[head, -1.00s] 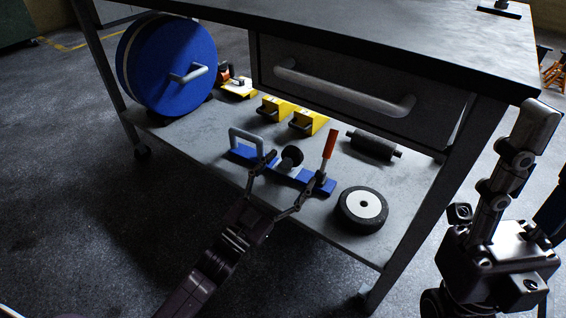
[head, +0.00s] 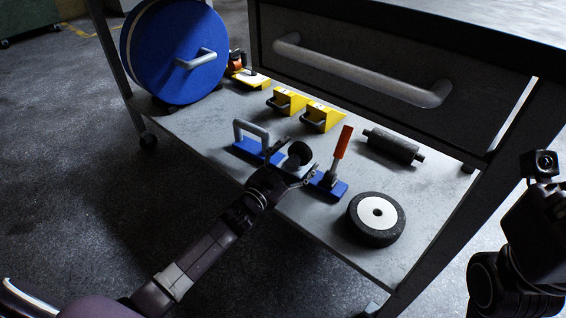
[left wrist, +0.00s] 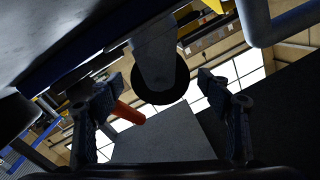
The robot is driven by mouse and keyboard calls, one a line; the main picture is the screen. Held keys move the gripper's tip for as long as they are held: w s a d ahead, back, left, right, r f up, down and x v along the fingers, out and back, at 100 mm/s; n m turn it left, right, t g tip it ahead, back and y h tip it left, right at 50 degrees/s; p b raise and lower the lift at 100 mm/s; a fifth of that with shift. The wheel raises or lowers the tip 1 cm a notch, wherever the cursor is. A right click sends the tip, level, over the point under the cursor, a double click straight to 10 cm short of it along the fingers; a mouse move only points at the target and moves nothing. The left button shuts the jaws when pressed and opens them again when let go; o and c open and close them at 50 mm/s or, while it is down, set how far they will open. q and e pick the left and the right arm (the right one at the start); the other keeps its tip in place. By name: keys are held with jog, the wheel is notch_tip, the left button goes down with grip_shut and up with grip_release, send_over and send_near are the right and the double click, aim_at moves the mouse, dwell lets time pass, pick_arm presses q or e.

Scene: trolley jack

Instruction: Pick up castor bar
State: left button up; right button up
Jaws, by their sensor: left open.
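The castor bar (head: 250,149) is a blue bar on the trolley's lower shelf, with a grey loop handle at its left, a black castor wheel in the middle and an orange lever at its right end. My left gripper (head: 293,172) is open at the bar's middle, hiding part of it. In the left wrist view, the open fingers (left wrist: 165,115) stand either side of the grey castor fork and black wheel (left wrist: 160,88). The orange lever (left wrist: 128,113) shows by the left finger. I cannot tell whether the fingers touch anything.
On the shelf (head: 195,128) are a blue disc (head: 175,60), two yellow wedges (head: 322,116), a dark roller (head: 392,146) and a black wheel with a white hub (head: 376,218). The drawer handle (head: 360,75) and tabletop overhang the back. A trolley leg (head: 455,240) stands right.

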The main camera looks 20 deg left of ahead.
pick_arm(q)
jog(key=shift+x, duration=0.85)
grip_shut()
jog(key=shift+w+r, duration=0.1)
jog(key=shift+r, duration=0.2)
